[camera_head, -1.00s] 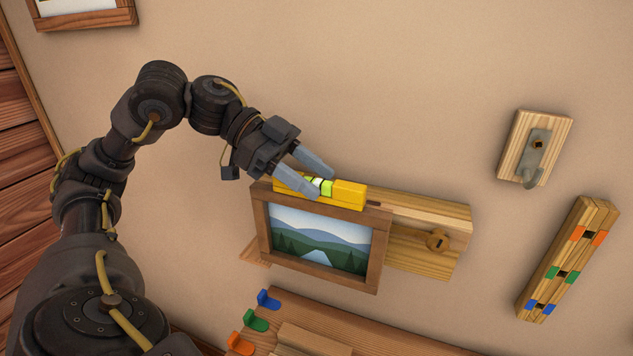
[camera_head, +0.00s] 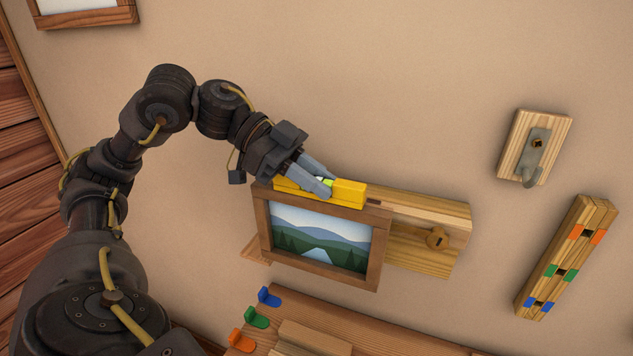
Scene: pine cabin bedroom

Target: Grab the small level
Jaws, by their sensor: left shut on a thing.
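The small level (camera_head: 350,194) is a yellow bar with a green vial at its middle. It lies along the top edge of a wooden picture frame (camera_head: 374,262) holding a mountain landscape. My left gripper (camera_head: 331,184) reaches in from the upper left and is shut on the level around its middle, partly hiding the vial. The level appears to rest on the frame's top edge still. My right gripper is not in view.
Behind the frame is a wooden wall board (camera_head: 430,217) with a round keyhole-like fitting. A metal hook on a wood plate (camera_head: 537,150) and a slotted strip (camera_head: 567,258) are at right. Blue, green and orange pegs (camera_head: 257,317) stand on a shelf below.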

